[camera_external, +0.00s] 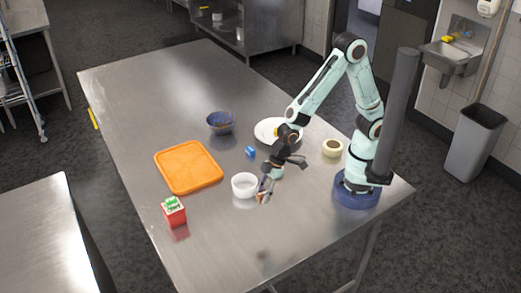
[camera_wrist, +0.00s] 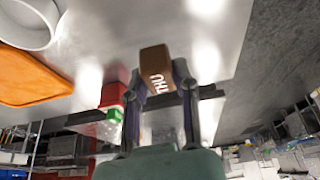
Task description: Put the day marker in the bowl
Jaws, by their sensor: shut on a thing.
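The day marker, a small brown block lettered "THU" (camera_wrist: 156,66), is between my gripper's two fingertips (camera_wrist: 160,82) in the wrist view. In the external view my gripper (camera_external: 264,190) is low over the table, shut on the brown marker (camera_external: 262,198). I cannot tell whether the marker touches the tabletop. A small white bowl (camera_external: 245,191) stands just left of my gripper; it also shows at the top left of the wrist view (camera_wrist: 30,40). A dark blue bowl (camera_external: 221,127) stands farther back. The marker is outside both bowls.
An orange tray (camera_external: 188,167) lies left of the white bowl, with a red, green and white box (camera_external: 174,214) in front of it. A white plate (camera_external: 264,128), a small blue item (camera_external: 251,152) and a pale round item (camera_external: 332,148) are also on the steel table (camera_external: 250,245). The front is clear.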

